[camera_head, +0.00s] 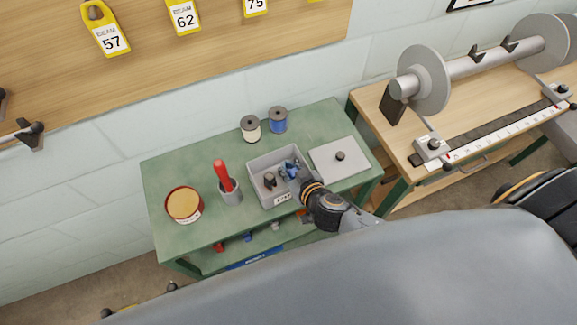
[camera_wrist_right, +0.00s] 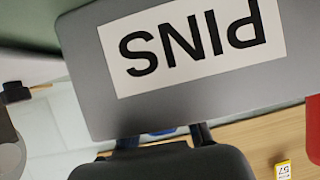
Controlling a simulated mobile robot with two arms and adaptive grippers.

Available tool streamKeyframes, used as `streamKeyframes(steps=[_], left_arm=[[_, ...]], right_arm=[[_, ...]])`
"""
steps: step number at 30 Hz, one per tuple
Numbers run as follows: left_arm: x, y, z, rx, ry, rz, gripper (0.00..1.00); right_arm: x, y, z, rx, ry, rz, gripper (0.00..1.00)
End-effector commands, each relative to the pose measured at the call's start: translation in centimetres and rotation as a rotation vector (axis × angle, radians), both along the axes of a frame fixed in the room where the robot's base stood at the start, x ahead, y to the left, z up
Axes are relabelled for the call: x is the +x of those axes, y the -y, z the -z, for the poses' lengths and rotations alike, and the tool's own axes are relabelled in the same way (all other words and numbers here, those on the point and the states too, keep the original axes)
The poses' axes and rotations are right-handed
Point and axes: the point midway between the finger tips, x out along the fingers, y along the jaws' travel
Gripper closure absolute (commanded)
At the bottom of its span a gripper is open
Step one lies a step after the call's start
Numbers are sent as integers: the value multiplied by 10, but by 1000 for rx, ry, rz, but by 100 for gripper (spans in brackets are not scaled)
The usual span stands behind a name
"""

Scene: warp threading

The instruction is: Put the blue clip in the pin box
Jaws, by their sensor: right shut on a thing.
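The pin box (camera_head: 256,190) is an open light-grey box on the green table, with small dark things inside. Its front wall and upside-down "PINS" label fill much of the right wrist view (camera_wrist_right: 85,70). The blue clip (camera_head: 290,166) is at my right gripper's tip, over the right part of the box; how far down it is, I cannot tell. My right gripper (camera_head: 293,171) reaches in from the lower right and is shut on the clip. Its dark fingers show in the wrist view (camera_wrist_right: 166,136), their tips hidden behind the box wall. My left gripper is not in view.
A grey lid (camera_head: 327,165) with a black knob lies right of the box. A cup with a red-handled tool (camera_head: 230,191) and a round tin (camera_head: 184,203) stand left. A white spool (camera_head: 251,128) and a blue spool (camera_head: 278,120) stand behind. Another table holds a metal beam.

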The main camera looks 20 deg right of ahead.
Motion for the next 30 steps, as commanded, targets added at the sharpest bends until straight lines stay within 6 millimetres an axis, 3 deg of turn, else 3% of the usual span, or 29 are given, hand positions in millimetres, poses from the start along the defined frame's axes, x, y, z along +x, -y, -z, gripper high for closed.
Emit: streamKeyframes(steps=[3,4,6,22,28,30], left_arm=[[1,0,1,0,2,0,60],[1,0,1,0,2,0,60],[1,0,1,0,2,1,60],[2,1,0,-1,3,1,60],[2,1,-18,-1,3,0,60],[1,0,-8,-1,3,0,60]], right_arm=[[-1,0,3,-2,-5,0,100],[-2,0,4,-2,-6,0,83],[-2,0,4,-2,-7,0,70],[-4,0,6,-4,-14,-1,70],[-4,1,-13,-6,-11,-2,70],[-18,2,-11,0,-13,0,70]])
